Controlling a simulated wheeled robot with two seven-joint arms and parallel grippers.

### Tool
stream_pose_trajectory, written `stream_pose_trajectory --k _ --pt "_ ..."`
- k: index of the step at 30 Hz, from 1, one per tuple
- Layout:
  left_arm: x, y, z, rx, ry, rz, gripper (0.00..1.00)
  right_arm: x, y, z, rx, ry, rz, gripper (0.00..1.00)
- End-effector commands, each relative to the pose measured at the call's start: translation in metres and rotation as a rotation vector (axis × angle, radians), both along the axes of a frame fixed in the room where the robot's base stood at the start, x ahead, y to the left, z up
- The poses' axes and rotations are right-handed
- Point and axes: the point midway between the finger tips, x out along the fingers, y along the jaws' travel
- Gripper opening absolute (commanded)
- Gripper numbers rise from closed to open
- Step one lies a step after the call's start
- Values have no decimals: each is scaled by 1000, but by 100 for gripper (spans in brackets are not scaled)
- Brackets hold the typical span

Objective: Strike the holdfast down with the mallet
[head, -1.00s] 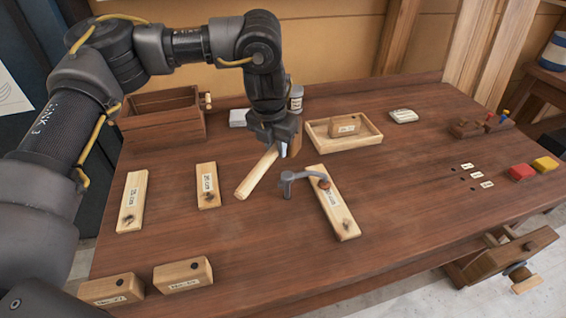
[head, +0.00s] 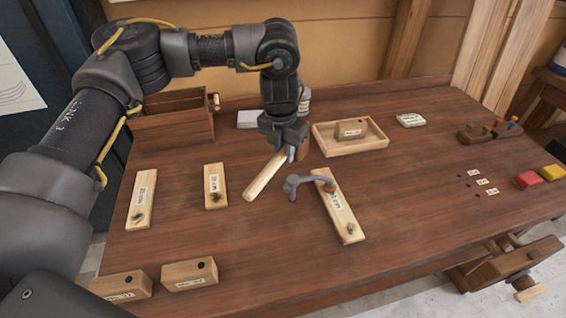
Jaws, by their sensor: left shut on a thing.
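The grey metal holdfast (head: 312,181) stands in the bench, its curved arm reaching right so that its pad rests on the upper part of a pale labelled board (head: 342,213). My left gripper (head: 292,153) is shut on the mallet, whose pale wooden handle (head: 263,179) slopes down to the lower left. A brown block, apparently the mallet's head, shows behind the gripper and is mostly hidden. The gripper is just above and behind the holdfast, apart from it. My right gripper is not in view.
Two labelled boards (head: 215,187) (head: 141,200) lie at left, with two wooden blocks (head: 190,274) (head: 121,286) at the front left. A shallow tray (head: 325,146) with a block and an open box (head: 172,127) stand at the back. The bench's right middle is mostly clear.

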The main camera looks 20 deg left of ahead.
Motion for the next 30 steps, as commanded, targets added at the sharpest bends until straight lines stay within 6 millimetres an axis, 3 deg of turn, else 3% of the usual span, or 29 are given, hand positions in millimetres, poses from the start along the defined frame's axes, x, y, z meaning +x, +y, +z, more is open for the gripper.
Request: stream_pose_trajectory --k 1,11,23,30 --pt "-2 0 -7 2 10 -1 0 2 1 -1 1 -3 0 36" --pt "-1 0 -5 2 8 -1 0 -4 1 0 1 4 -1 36" --pt "-1 0 43 2 7 -1 0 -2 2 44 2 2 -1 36" --pt "-1 0 44 2 8 -1 0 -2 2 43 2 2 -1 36"
